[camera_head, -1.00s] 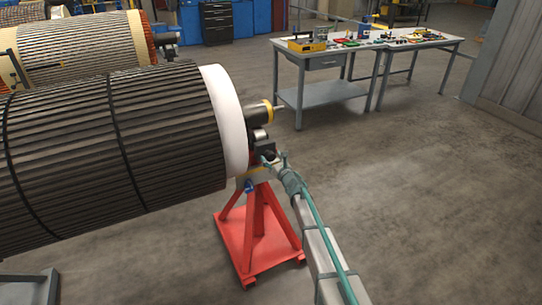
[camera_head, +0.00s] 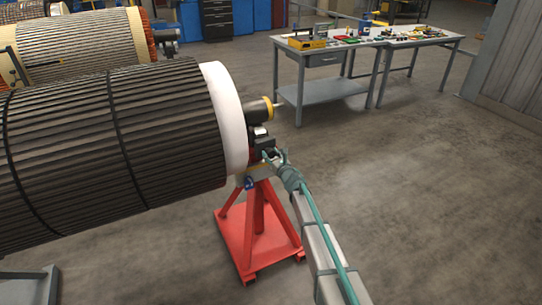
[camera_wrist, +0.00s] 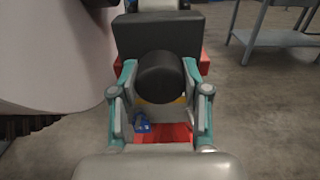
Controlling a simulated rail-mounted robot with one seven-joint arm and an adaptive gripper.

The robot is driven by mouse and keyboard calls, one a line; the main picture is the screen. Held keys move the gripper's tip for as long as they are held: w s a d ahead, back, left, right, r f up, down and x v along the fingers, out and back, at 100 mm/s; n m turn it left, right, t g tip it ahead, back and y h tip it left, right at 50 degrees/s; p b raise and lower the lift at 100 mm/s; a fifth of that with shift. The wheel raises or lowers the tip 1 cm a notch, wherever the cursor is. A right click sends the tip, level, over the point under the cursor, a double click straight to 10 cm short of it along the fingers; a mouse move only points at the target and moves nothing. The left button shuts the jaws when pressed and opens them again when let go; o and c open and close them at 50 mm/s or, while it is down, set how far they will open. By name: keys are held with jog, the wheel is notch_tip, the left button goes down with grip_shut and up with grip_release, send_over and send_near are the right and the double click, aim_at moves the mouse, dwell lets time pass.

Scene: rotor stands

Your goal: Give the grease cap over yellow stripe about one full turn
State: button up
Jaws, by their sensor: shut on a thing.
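The grease cap is a dark round cap (camera_wrist: 161,78) in the middle of the wrist view, in front of a black block (camera_wrist: 157,34). A bit of yellow (camera_wrist: 180,100) shows just below it. My gripper (camera_wrist: 160,71) has one teal-and-grey finger on each side of the cap and is shut on it. In the head view my gripper (camera_head: 274,157) reaches the black housing at the end of the shaft, and the cap is too small to make out there.
A large dark rotor (camera_head: 110,145) with a white end ring (camera_head: 224,115) fills the left. A red stand (camera_head: 262,235) is below the shaft end. A blue part (camera_wrist: 142,122) hangs below the cap. A grey workbench (camera_head: 330,90) stands at the back; the floor at right is clear.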

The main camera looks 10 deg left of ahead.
jog(key=shift+f+m+b, duration=0.1)
jog(key=shift+m+b, duration=0.25)
jog(key=shift+m, duration=0.05)
